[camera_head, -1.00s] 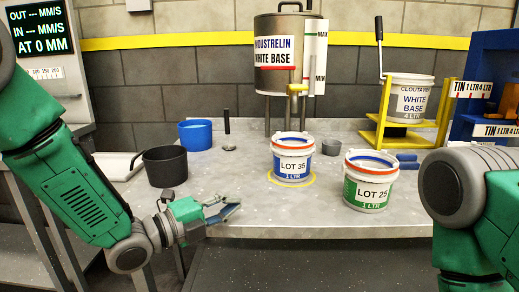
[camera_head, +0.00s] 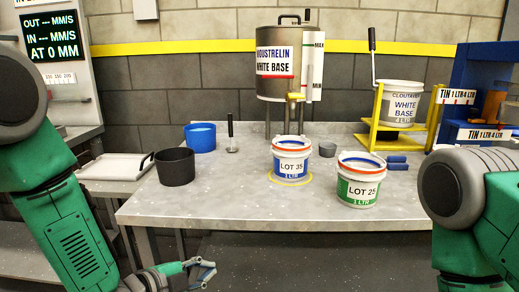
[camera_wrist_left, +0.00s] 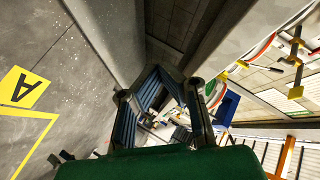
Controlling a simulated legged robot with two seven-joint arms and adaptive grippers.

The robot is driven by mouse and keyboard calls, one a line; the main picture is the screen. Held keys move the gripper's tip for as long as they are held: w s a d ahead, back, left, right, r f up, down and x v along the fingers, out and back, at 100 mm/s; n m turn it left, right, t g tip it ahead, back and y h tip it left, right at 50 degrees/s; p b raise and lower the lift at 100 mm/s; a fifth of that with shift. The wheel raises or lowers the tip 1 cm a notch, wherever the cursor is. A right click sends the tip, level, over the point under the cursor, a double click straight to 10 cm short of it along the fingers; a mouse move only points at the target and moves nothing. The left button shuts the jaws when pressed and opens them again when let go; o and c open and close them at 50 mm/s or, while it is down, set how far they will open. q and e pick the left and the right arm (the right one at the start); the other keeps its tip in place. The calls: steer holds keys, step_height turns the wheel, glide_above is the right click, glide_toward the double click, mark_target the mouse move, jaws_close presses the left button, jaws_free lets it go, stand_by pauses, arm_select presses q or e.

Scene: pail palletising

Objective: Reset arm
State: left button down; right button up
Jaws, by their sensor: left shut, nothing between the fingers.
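My left gripper (camera_head: 206,270) is low in front of the table's front edge, at the lower left of the head view. It is shut and empty, apart from all the pails. In the left wrist view its blue-padded fingers (camera_wrist_left: 160,90) point out over the floor. My right arm (camera_head: 470,205) shows at the right edge of the head view, but its gripper is out of sight. The LOT 35 pail (camera_head: 291,165), white and blue, stands upright on a yellow ring. The LOT 25 pail (camera_head: 360,188), white and green, stands upright to its right.
The grey table (camera_head: 240,205) has free room at its front left. A black pot (camera_head: 175,170), a blue container (camera_head: 200,138) and a ladle (camera_head: 231,140) stand on its left. A steel tank (camera_head: 278,75) and a yellow stand (camera_head: 382,130) stand at the back.

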arm_select(q)
steer(key=s+a+f+n+g+y+p, duration=0.2)
steer(key=s+a+f+n+y, duration=0.1)
steer(key=s+a+f+n, duration=0.3)
steer(key=s+a+f+n+g+y+p, duration=0.2)
steer(key=s+a+f+n+g+y, duration=0.25)
steer(key=s, duration=0.45)
steer(key=s+a+f+n+g+p, duration=0.1)
steer(key=s+a+n, duration=0.2)
steer(key=s, duration=0.5)
steer(key=s+a+f+n+g+y+p, duration=0.1)
steer(key=s+a+f+n+g, duration=0.1)
steer(key=s+n, duration=0.3)
steer(key=s+a, duration=0.1)
steer(key=s, duration=0.2)
steer(key=shift+s+a+f, duration=0.25)
steer(key=shift+s+a, duration=0.05)
steer(key=shift+s, duration=0.1)
steer(key=shift+w+d+y, duration=0.15)
steer(key=shift+y, duration=0.1)
